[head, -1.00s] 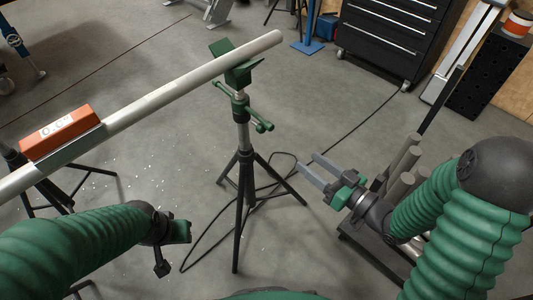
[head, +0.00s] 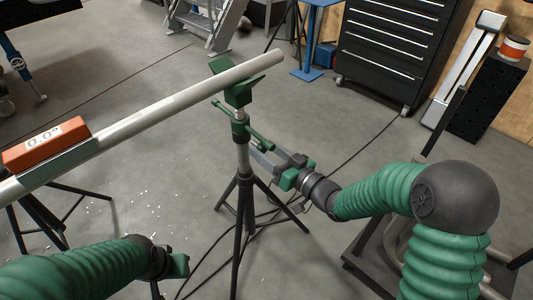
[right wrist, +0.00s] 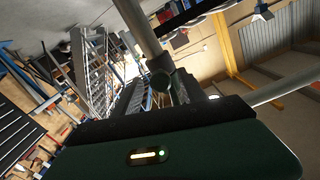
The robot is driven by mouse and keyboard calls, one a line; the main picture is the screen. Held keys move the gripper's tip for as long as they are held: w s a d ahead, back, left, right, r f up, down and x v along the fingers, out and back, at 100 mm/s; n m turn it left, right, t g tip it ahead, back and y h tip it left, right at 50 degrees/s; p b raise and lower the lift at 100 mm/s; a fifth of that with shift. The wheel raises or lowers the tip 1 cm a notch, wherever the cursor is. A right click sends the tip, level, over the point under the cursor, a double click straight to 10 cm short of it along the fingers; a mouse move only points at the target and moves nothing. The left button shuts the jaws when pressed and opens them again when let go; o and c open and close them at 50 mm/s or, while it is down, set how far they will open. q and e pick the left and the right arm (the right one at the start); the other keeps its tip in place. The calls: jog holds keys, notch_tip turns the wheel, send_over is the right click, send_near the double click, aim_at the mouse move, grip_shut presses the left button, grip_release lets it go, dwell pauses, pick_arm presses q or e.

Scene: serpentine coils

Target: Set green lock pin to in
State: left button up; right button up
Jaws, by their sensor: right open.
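A pale pipe (head: 185,97) rests in the green V-shaped head (head: 232,88) of a tripod stand. Below the head, the stand's post carries a green collar and a green bar, which looks like the green lock pin (head: 258,139). Whether the pin is in or out I cannot tell. My right gripper (head: 262,156) is open, its grey fingers just below the green bar and close to the post. I cannot tell whether they touch. My left gripper (head: 178,266) is low at the left, away from the stand, and its fingers are not clear.
An orange level box (head: 45,145) reading about 0.0 sits on the pipe at the left. The tripod's black legs (head: 236,225) spread below, with cables on the floor. A black drawer cabinet (head: 396,50) stands behind. A cart (head: 375,250) stands beneath my right arm. Open floor lies between.

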grip_shut()
dwell(0.3)
dwell(1.1)
